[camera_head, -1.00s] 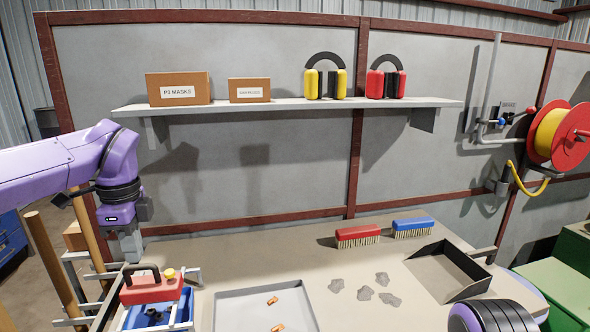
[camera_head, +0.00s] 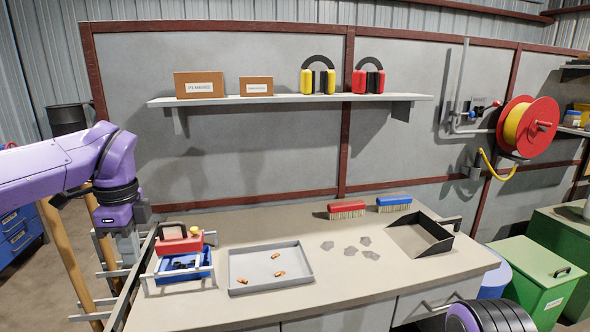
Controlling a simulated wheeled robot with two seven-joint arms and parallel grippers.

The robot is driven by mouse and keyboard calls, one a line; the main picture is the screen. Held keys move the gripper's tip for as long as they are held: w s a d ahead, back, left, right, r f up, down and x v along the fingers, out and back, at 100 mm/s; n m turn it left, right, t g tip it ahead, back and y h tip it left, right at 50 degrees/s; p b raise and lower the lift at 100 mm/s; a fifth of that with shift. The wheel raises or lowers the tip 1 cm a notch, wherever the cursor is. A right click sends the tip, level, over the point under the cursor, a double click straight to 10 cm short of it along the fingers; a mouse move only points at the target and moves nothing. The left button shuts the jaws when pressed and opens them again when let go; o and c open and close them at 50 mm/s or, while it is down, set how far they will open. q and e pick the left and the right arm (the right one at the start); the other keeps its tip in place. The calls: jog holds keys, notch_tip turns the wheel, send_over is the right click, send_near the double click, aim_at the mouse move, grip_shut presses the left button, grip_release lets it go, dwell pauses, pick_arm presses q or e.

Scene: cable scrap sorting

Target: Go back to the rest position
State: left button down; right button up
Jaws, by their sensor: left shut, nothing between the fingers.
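My left arm is purple and comes in from the left. Its gripper (camera_head: 130,248) points down at the left end of the workbench (camera_head: 200,312), with the fingers together and nothing held. Only a dark, ribbed part of my right arm shows at the bottom right; the right gripper is out of the frame. A grey tray (camera_head: 240,278) with several small copper-coloured pieces (camera_head: 278,273) lies on the bench.
Grey scraps (camera_head: 350,250), a black dustpan (camera_head: 420,236), a red brush (camera_head: 346,208) and a blue brush (camera_head: 394,202) lie on the bench. A green bin (camera_head: 535,280) stands to the right. Wooden poles (camera_head: 68,262) stand near the left arm. The bench front is clear.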

pick_arm(q)
jog(key=w+a+f+m+t+y, duration=0.3)
jog(key=w+a+f+m+y, duration=0.3)
jog(key=m, duration=0.7)
jog(key=s+d+f+m+t+y, duration=0.1)
jog(key=s+d+f+m+t, duration=0.15)
jog(key=f+m, duration=0.85)
jog(key=s+d+f+m+t, duration=0.2)
jog(key=f+m+t, duration=0.1)
jog(key=f+m, duration=0.85)
jog(key=s+f+m+g+h, duration=0.1)
jog(key=s+f+m, duration=0.3)
jog(key=s, duration=0.6)
jog(key=s+d+f+m+g+h, duration=0.1)
jog(key=s+f+m+g, duration=0.1)
jog(key=s+f+m, duration=0.3)
jog(key=s+d+f+m+g+h, duration=0.1)
jog(key=s+f+m+g+h, duration=0.1)
jog(key=s+f+m, duration=0.3)
jog(key=s+f, duration=0.4)
jog(key=s, duration=0.7)
jog(key=shift+s+f, duration=0.25)
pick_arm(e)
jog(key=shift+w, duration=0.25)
